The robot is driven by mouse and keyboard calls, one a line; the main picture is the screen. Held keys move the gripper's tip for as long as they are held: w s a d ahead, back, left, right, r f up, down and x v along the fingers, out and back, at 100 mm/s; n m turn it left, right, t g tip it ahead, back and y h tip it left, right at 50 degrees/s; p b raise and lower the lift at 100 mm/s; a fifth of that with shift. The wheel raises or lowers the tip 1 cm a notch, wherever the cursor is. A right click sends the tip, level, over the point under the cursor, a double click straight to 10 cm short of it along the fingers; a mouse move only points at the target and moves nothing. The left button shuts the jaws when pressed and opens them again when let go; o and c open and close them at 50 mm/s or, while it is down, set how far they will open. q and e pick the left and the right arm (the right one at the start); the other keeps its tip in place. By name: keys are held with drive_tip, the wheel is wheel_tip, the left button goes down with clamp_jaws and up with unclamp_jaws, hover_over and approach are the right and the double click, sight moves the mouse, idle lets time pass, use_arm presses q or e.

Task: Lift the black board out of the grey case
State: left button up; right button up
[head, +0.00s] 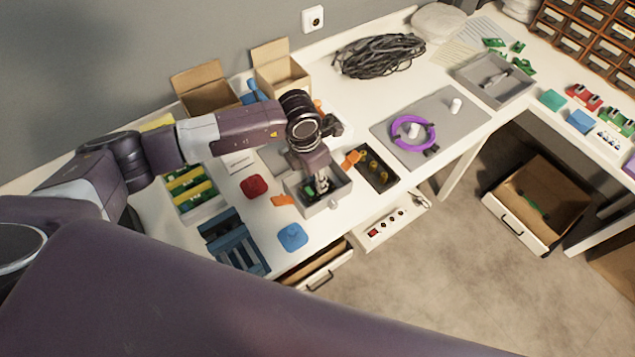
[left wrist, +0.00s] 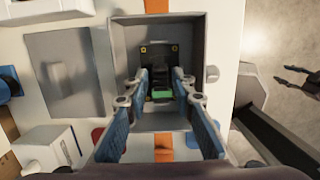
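The grey case (head: 340,190) is an open tray on the desk, with its inside facing up. It also shows in the left wrist view (left wrist: 200,50). The black board (left wrist: 158,48) lies in it, with gold corner marks, a dark raised block and a green part. My left gripper (left wrist: 161,75) points down into the case from above, its blue-padded fingers apart on either side of the raised block. I cannot tell if the tips touch the board. In the head view my left gripper (head: 321,186) hides much of it. My right gripper (left wrist: 285,75) shows small at the right edge, fingers apart.
A dark tray with yellow parts (head: 373,170) stands close right of the case.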

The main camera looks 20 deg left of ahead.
use_arm(q)
drive_tip(key=shift+f, duration=0.45)
drive_tip(key=shift+c, duration=0.2)
clamp_jaws()
drive_tip(key=shift+r, duration=0.1)
wheel_tip(320, 180, up, 20)
drive_tip(key=b, duration=0.4)
